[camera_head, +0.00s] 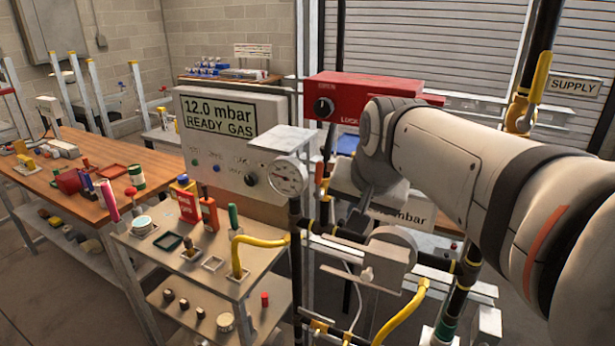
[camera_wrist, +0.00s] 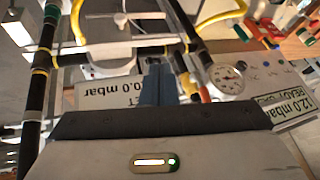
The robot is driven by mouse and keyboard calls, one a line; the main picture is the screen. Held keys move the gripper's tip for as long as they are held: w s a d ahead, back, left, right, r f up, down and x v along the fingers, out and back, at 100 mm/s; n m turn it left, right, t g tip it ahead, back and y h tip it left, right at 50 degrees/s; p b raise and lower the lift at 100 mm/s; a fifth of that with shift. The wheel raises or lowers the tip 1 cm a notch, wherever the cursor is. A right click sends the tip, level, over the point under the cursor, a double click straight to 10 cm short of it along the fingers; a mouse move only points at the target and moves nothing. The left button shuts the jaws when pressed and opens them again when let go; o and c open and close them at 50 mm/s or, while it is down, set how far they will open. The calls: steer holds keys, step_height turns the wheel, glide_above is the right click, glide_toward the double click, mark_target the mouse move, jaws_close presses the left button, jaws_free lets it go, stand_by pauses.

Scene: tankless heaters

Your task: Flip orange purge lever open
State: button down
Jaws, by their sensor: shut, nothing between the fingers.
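A small orange-red lever (camera_head: 322,180) shows on the upright black pipe just right of the round gauge (camera_head: 288,177) in the head view. In the wrist view, an orange piece (camera_wrist: 204,95) beside the gauge (camera_wrist: 227,77) looks like the same lever; its exact position is hard to tell. My gripper (camera_head: 358,218) points down among the pipes, right of the lever and apart from it in the picture. In the wrist view my gripper's fingers (camera_wrist: 158,72) are together and empty, left of the orange piece. My wrist hides part of the pipework behind it.
Black pipes with yellow bands and yellow hoses (camera_head: 400,312) surround my gripper. A display panel (camera_head: 228,125) reads "12.0 mbar READY GAS". A red box (camera_head: 365,92) stands behind. A tool stand (camera_head: 150,240) and a wooden bench (camera_head: 75,175) are at left.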

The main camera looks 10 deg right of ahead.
steer(key=w+d+r+m+t+b, duration=0.2)
steer(key=w+r+m, duration=0.2)
steer(key=w+r, duration=0.25)
steer(key=p, duration=0.3)
glide_toward(319, 181)
steer(key=w+d+f, duration=0.2)
steer(key=w+f, duration=0.1)
steer(key=f, duration=0.1)
steer(key=shift+w+a+f, duration=0.1)
steer(key=shift+w+a, duration=0.2)
steer(key=shift+w, duration=0.2)
